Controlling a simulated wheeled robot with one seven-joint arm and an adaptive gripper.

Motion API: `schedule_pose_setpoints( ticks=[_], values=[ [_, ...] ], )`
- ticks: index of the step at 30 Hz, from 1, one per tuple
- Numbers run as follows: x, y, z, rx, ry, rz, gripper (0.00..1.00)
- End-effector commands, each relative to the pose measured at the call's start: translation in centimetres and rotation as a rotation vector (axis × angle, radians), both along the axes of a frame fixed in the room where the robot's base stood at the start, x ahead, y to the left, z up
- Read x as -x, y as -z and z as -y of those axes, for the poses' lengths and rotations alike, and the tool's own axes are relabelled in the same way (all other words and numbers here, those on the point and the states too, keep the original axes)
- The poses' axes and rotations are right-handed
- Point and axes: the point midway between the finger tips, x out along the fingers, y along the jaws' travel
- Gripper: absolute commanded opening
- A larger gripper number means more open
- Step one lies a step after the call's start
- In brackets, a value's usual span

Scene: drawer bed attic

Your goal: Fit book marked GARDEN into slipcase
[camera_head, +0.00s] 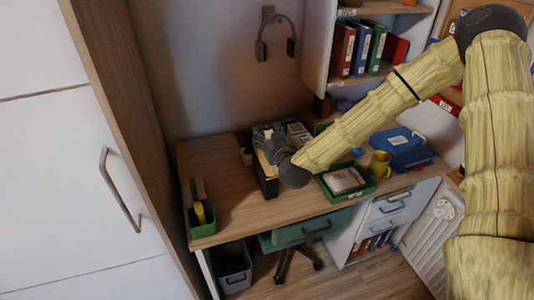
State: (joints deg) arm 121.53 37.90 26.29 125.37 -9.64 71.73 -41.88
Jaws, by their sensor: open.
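My gripper (266,140) is over the desk, at the upper end of a dark upright box (267,185) with a tan item (264,163) in or against it. Its fingers are small and partly hidden by its own body; it is open. I cannot tell whether it touches the box or the tan item. No GARDEN lettering is readable, so I cannot tell which thing is the book. I cannot tell whether the dark box is the slipcase.
A green tray (366,190) with a pale item, a yellow mug (380,164) and a blue binder (405,150) are to the right on the desk. A green holder (203,228) stands front left. Shelved books (360,52) are above. The desk's left part (215,165) is clear.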

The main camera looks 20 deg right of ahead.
Motion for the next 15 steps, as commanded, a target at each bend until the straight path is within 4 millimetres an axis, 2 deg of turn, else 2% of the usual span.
schedule_pose_setpoints(
  ticks=[6,15],
  values=[
    [-0.03,0.0,0.02,0.0,0.0,0.001,0.52],
    [0.0,0.0,0.06,0.0,0.001,0.001,0.0]
  ],
)
